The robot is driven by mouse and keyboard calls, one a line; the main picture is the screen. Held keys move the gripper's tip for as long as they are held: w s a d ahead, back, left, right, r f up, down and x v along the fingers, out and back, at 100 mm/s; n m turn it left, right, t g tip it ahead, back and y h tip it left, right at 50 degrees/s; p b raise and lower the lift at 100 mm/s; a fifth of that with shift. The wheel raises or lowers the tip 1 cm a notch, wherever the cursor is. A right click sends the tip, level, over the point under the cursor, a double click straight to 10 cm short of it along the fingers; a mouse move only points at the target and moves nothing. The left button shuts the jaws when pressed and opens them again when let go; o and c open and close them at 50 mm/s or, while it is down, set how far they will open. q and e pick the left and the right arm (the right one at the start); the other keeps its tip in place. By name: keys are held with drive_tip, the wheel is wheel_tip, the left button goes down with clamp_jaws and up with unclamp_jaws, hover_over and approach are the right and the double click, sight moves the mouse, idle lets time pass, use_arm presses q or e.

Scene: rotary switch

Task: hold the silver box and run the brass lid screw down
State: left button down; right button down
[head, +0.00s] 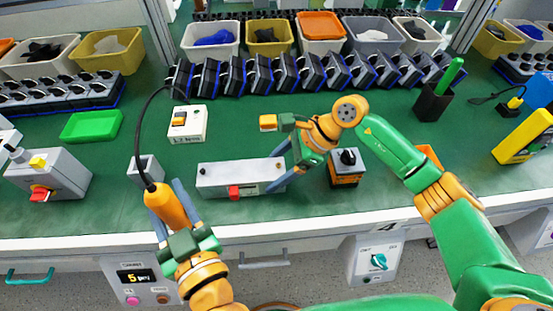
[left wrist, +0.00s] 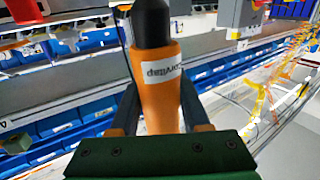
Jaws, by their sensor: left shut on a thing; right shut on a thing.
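A long silver box (head: 225,178) with a red tab (head: 234,192) on its front lies near the table's front edge. My right gripper (head: 283,167) is shut on its right end, one finger behind and one in front. Small dark spots show on its top; I cannot make out a brass screw. My left gripper (head: 172,203) is shut on an orange powered screwdriver (head: 165,205), left of the box and apart from it. The screwdriver (left wrist: 160,85) also fills the middle of the left wrist view, its black end up, with a label. Its bit is not visible.
A small grey holder (head: 146,170) stands between the screwdriver and a grey box with a red part (head: 58,178). A black-knobbed rotary switch (head: 345,170) stands right of the silver box. A white box with an orange switch (head: 187,123) sits behind. Racks and bins line the back.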

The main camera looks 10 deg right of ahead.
unclamp_jaws()
